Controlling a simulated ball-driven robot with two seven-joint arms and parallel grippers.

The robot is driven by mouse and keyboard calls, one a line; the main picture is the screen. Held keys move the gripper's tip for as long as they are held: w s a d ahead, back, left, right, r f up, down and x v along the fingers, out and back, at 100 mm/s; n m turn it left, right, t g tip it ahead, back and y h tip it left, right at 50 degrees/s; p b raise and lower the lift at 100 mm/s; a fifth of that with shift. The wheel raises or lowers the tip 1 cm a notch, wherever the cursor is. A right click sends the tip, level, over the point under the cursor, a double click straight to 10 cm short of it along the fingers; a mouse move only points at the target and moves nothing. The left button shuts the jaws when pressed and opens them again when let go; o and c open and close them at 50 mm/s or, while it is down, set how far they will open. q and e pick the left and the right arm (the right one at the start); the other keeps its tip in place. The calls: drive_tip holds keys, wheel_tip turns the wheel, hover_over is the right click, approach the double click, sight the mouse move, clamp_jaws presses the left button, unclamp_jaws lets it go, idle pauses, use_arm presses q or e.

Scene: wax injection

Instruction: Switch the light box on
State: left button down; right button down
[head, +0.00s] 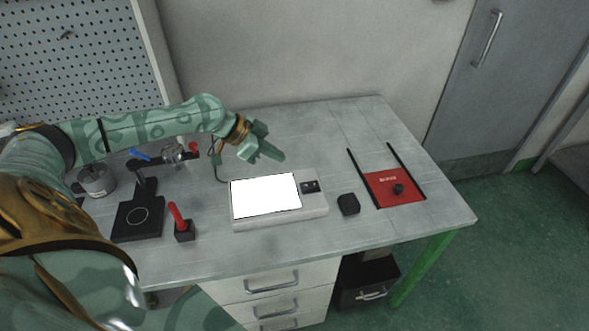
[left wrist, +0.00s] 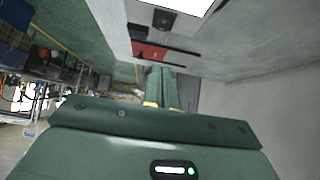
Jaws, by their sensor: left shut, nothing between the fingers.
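The light box (head: 315,207) lies flat near the middle of the table, and its panel (head: 265,195) glows bright white. A small dark switch block (head: 310,187) sits on its right part. In the left wrist view the bright panel (left wrist: 188,3) shows at the top edge, with the dark switch (left wrist: 163,19) beside it. My left gripper (head: 279,157) is shut and empty, above and behind the light box, apart from it. Its shut fingers also show in the left wrist view (left wrist: 161,84). My right gripper is not in view.
A black block (head: 348,204) stands right of the light box. Further right is a red plate (head: 384,187) with a dark knob between black rails. On the left are a black stand (head: 137,219), a red-handled tool (head: 178,220) and a metal pot (head: 96,180). The back right tabletop is clear.

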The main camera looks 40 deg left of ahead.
use_arm(q)
drive_tip(key=b, duration=0.2)
hover_over(307, 186)
drive_tip(key=s+a, duration=0.1)
wheel_tip(307, 186, down, 7)
drive_tip(key=shift+s+a, duration=0.1)
wheel_tip(307, 186, down, 2)
drive_tip(key=shift+f+b, duration=0.25)
drive_tip(key=shift+b, duration=0.1)
drive_tip(key=shift+f, duration=0.7)
drive_tip(key=shift+s+a+f+b, duration=0.1)
drive_tip(key=shift+s+f+b, duration=0.05)
drive_tip(key=shift+f+b, duration=0.35)
drive_tip(key=shift+r, duration=0.2)
drive_tip(key=shift+r, duration=0.1)
drive_tip(key=shift+r+p, duration=0.75)
